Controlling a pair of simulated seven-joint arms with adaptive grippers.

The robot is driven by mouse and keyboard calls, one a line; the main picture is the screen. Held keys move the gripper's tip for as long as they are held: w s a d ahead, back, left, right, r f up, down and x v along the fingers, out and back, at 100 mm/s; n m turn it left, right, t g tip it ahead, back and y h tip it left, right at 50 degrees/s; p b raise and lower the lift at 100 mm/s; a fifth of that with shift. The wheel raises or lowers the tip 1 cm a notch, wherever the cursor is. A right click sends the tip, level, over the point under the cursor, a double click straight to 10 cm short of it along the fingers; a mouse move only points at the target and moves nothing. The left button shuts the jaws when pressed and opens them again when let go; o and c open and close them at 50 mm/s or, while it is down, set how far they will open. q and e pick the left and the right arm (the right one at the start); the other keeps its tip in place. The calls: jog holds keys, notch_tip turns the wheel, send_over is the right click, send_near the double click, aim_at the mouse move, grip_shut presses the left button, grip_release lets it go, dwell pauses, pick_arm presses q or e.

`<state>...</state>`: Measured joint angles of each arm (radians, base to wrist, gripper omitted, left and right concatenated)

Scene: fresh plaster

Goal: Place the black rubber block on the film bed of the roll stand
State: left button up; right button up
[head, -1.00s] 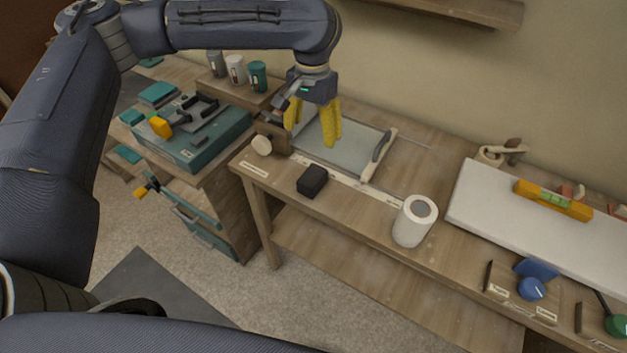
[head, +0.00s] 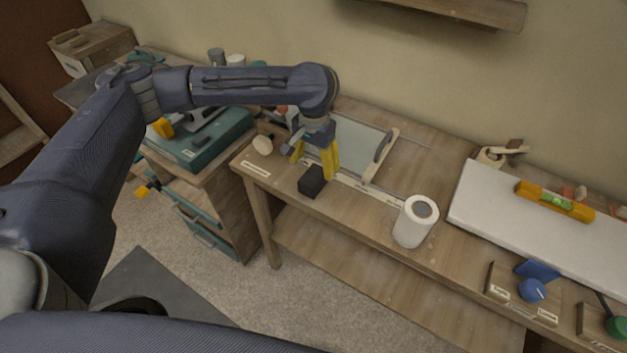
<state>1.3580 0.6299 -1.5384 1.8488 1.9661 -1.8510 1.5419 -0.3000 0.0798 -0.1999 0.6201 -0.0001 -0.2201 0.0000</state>
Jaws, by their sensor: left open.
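The black rubber block (head: 312,181) lies on the wooden bench near its front edge. My left gripper (head: 314,166), with yellow fingers, is open and points down just above and behind the block. Its fingers partly overlap the block's back edge in the picture, and I cannot tell whether they touch it. Behind the gripper is a pale grey-green bed (head: 358,146) with a dark-handled bar at its right end, apparently the film bed of the roll stand. The gripper and arm hide part of its left side. My right gripper is not in view.
A white roll (head: 414,222) stands upright to the right of the block. A round cream knob (head: 263,144) is at the bench's left end. A white slab (head: 540,222) with a yellow level (head: 553,201) lies further right. Bare bench lies between block and roll.

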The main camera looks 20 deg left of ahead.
aim_at(313, 175)
pick_arm(q)
jog(key=shift+s+f, duration=0.1)
jog(key=shift+f, duration=2.5)
jog(key=c, duration=1.6)
jog(key=shift+o, duration=0.2)
